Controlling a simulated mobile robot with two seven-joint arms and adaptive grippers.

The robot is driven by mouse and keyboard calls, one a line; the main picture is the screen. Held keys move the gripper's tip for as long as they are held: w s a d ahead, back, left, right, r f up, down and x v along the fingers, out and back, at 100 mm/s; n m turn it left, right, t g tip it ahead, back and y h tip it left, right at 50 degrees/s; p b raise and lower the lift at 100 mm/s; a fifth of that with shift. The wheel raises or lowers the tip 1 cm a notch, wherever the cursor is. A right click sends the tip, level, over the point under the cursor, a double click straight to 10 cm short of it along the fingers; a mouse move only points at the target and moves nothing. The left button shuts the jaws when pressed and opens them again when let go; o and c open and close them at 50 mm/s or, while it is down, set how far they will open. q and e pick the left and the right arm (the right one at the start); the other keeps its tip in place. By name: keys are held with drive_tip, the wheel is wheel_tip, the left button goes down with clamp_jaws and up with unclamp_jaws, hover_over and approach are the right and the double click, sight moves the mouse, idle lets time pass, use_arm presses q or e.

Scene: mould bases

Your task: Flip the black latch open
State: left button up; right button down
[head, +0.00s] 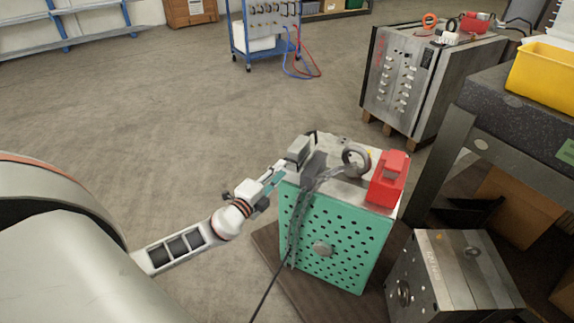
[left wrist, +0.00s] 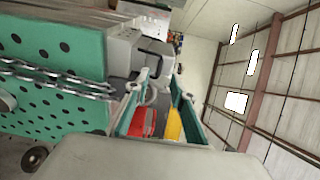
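A small black curved piece (head: 311,134), which may be the black latch, shows at the back of a grey block (head: 299,150) on the green perforated box (head: 335,235). It is too small to tell its position clearly. My left gripper (head: 277,172) is at the left top edge of the box, just in front of the grey block. In the left wrist view, its two teal fingers (left wrist: 159,84) are apart with nothing seen between them up close. The grey block (left wrist: 122,52) stands left of and beyond the fingertips. My right gripper is out of view.
A chain (head: 305,195) hangs over the box front. A grey ring (head: 356,160) and a red block (head: 388,178) sit on the box top. Floor at left is clear.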

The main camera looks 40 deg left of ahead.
sight(290, 161)
use_arm(q)
drive_tip(key=shift+w+f, duration=0.1)
drive_tip(key=shift+w, duration=2.25)
clamp_jaws()
